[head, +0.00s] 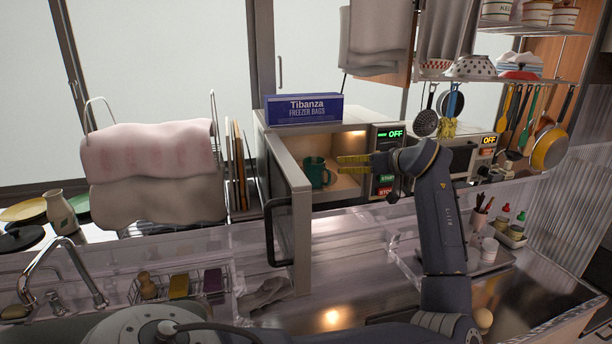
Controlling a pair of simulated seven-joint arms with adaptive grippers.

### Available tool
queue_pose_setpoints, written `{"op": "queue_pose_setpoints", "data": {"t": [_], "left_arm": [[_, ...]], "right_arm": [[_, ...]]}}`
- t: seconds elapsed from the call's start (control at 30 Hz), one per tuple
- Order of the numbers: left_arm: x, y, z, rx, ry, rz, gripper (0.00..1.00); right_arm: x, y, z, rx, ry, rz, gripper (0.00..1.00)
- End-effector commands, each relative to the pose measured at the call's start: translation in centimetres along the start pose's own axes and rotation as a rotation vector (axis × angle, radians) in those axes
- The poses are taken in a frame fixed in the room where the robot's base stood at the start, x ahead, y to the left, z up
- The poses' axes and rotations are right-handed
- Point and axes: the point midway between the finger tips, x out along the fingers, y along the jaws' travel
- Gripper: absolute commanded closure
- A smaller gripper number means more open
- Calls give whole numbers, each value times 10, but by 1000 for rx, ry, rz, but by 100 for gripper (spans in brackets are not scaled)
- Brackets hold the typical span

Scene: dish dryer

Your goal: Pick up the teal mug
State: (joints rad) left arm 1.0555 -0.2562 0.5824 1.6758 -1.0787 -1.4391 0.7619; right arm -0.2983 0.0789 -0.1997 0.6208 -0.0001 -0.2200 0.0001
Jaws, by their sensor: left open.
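The teal mug (315,172) stands upright inside the lit, open microwave (346,140), towards the left of its cavity. Its handle points right. My left gripper (352,163), with yellowish fingers, is open and empty. It points left at the microwave's opening, and its fingertips appear just right of the mug's handle. The mug and fingers look apart, but the depth between them is hard to judge. My right gripper is not in view.
The microwave door (288,205) stands open towards me, left of the opening. A blue freezer-bag box (303,109) lies on top. A sink with a faucet (75,265) and a towel-draped rack (150,170) are left. A tray with bottles (510,230) is right.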

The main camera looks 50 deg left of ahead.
Motion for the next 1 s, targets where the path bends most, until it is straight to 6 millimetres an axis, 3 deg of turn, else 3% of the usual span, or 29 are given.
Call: {"op": "queue_pose_setpoints", "data": {"t": [0.1,0.23,0.7,1.0], "left_arm": [[4,-22,-1,-36,-44,-58,6],[18,-32,0,-48,-61,-84,6],[99,-38,4,-46,-60,-83,6],[123,-40,6,-46,-60,-80,6]], "right_arm": [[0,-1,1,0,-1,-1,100],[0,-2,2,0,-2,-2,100],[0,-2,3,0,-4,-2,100],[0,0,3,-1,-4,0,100]]}}
